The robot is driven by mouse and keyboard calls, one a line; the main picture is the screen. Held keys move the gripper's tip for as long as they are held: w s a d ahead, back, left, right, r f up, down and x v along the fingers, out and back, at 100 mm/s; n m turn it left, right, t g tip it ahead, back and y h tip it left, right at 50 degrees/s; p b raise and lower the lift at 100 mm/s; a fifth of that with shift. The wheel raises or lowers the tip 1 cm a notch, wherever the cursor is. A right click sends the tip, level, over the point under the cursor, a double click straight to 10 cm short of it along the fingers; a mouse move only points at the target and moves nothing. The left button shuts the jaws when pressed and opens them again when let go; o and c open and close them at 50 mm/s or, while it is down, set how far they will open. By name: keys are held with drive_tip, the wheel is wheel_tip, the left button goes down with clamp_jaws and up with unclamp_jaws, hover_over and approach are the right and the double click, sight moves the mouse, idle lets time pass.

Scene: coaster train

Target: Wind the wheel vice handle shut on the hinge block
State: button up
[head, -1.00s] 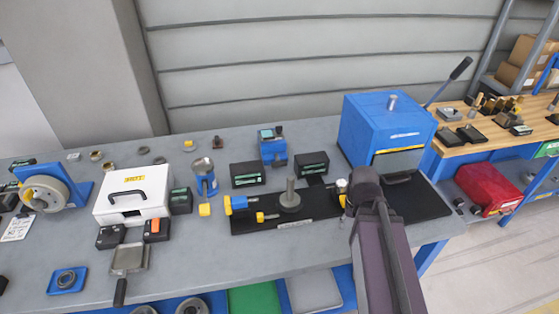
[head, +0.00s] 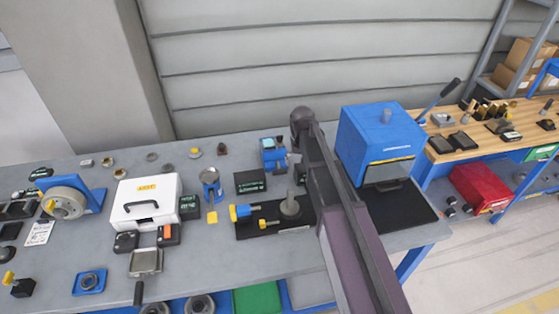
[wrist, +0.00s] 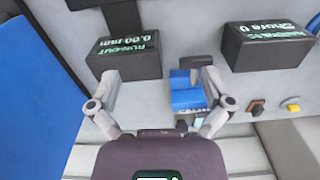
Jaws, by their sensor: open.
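A small blue device (head: 273,152) with a dark upper part stands toward the back of the bench. It looks like the vice, but I cannot be sure. In the wrist view the blue device (wrist: 188,95) shows a grey upright part and a label too small to read. My gripper (wrist: 160,74) is open and empty. Its fingers straddle the view, with the device between them, nearer the right finger; I cannot tell whether they touch. In the head view my arm hides the gripper. I cannot make out the handle or a hinge block.
Black display boxes, one reading run-out (wrist: 124,54) and one reading hardness (wrist: 268,45), flank the device. A large blue press (head: 380,140) stands to the right. A black fixture plate (head: 262,228) with a grey post lies in front. A white case (head: 145,200) sits left.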

wheel_tip(320, 180, up, 4)
drive_tip(key=p, duration=0.3)
hover_over(280, 171)
drive_tip(key=shift+a+f+n, duration=0.1)
drive_tip(key=shift+n, duration=0.3)
drive_tip(key=shift+f+b, duration=0.15)
drive_tip(key=shift+b, duration=0.25)
wheel_tip(280, 171, down, 14)
drive_tip(key=b, duration=1.3)
drive_tip(key=shift+r, duration=0.25)
drive_tip(key=c, duration=0.9)
drive_tip(key=shift+o, duration=0.2)
drive_tip(key=shift+b, duration=0.3)
